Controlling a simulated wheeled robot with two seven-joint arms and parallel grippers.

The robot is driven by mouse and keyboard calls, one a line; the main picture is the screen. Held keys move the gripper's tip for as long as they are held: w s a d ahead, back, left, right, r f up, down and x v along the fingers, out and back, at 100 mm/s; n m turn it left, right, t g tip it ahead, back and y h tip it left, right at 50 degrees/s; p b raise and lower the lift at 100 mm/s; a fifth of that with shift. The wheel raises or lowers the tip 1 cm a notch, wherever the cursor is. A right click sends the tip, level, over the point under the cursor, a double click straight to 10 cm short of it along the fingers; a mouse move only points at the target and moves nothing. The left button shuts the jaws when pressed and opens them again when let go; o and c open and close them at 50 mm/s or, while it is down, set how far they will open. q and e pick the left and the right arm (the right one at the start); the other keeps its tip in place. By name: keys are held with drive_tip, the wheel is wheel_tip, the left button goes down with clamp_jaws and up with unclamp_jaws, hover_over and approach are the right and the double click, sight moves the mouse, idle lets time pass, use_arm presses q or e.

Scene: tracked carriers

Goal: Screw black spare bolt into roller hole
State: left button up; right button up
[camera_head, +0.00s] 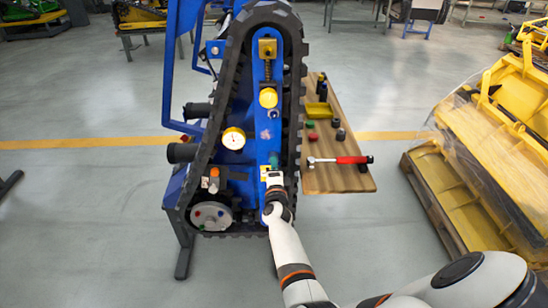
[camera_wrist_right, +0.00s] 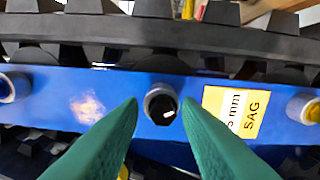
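The blue track frame (camera_head: 262,120) stands upright inside a black rubber track (camera_head: 295,75). My right gripper (camera_head: 273,162) is at the lower part of this frame. In the right wrist view its two green fingers (camera_wrist_right: 160,104) are apart, one on each side of a grey-rimmed round hole (camera_wrist_right: 148,104). The inside of this hole is black with a small pale glint (camera_wrist_right: 168,113); I cannot tell for sure whether this is the black bolt's head or an empty hole. My left gripper is out of view.
A yellow "SAG" label (camera_wrist_right: 232,112) is right of the hole. Yellow machinery (camera_head: 490,150) stands farther right.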

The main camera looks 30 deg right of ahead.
use_arm(q)
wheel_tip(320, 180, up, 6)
drive_tip(key=p, duration=0.4)
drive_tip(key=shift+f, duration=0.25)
use_arm(e)
drive_tip(key=n, duration=1.7)
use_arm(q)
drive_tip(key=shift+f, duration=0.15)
use_arm(e)
drive_tip(key=shift+f, duration=0.1)
drive_tip(key=shift+c, duration=0.5)
